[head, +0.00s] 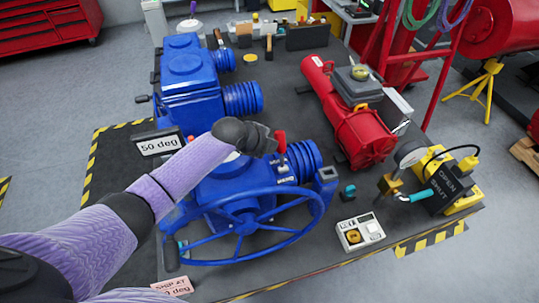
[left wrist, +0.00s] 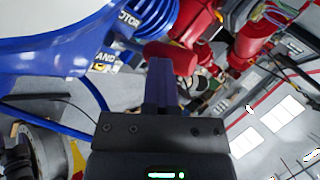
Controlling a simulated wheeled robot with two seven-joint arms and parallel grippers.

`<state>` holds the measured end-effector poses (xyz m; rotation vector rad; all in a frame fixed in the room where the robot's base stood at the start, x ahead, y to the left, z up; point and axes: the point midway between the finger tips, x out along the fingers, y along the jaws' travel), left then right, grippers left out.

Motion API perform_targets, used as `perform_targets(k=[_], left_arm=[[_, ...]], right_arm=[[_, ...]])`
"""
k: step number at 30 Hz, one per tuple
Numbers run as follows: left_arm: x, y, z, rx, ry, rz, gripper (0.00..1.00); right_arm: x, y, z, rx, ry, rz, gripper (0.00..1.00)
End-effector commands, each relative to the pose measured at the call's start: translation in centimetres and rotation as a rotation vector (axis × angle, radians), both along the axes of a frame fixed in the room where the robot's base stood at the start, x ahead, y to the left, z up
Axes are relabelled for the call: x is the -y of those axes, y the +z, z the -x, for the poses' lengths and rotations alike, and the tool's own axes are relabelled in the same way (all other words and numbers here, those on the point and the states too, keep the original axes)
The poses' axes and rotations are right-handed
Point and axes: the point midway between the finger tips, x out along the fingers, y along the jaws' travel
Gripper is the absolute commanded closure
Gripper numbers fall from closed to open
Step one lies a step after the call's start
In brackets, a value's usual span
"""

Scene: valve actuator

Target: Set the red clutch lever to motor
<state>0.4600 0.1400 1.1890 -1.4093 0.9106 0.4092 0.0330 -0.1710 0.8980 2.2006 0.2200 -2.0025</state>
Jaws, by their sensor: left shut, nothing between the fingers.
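The red clutch lever (head: 281,140) stands up from the blue valve actuator (head: 225,190), near its ribbed motor housing and a HAND label (head: 285,179). My left gripper (head: 271,146) is shut and empty, just left of the lever in the head view. In the left wrist view the shut fingers (left wrist: 160,65) point at the red lever (left wrist: 175,55), which lies right at their tips. I cannot tell whether they touch. The MOTOR label (left wrist: 128,18) and the HAND label (left wrist: 104,61) show to the left of the lever there. My right gripper is not in view.
A blue handwheel (head: 245,225) stands at the actuator's front. A second blue actuator (head: 188,80) is behind it. A red cylinder (head: 345,115) lies to the right. A small control box (head: 360,233) sits on the dark bench (head: 420,230) at front right.

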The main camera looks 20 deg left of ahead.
Motion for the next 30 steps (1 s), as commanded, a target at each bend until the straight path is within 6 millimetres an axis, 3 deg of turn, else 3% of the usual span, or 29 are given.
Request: perform_targets(k=[20, 30], left_arm=[[0.7, 0.1, 1.6, 0.002, 0.002, -0.001, 1.0], [-1.0, 4.7, 5.1, 0.003, 0.0, -0.003, 1.0]], right_arm=[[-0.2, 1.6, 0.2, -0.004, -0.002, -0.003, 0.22], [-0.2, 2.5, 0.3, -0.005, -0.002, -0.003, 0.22]])
